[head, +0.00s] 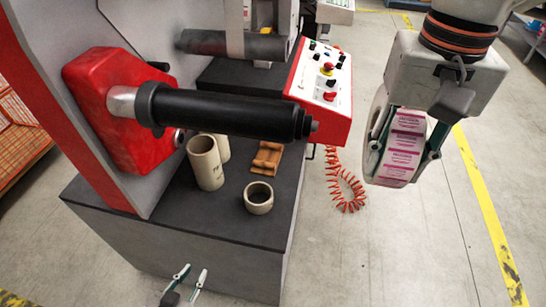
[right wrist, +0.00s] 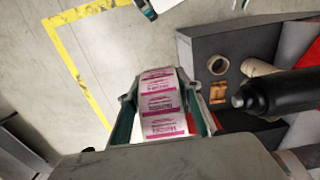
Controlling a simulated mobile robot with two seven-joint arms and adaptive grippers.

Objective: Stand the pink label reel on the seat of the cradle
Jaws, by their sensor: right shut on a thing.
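The pink label reel (head: 404,148), white with pink printed labels, hangs in the air at the right of the head view. My right gripper (head: 405,158) is shut on it, one finger on each side. The reel also fills the middle of the right wrist view (right wrist: 160,103). The cradle (head: 266,158) is a small orange-brown block on the dark bench top, well left of the reel. It also shows in the right wrist view (right wrist: 218,92), and no reel is on it. My left gripper (head: 191,277) is low at the bottom of the head view, fingers apart and empty.
Pale cardboard cores (head: 205,162) and a short ring (head: 258,198) stand near the cradle on the bench (head: 225,225). A black spindle (head: 225,114) juts out above them. A red control panel (head: 322,90) stands behind. Open floor lies between bench and reel.

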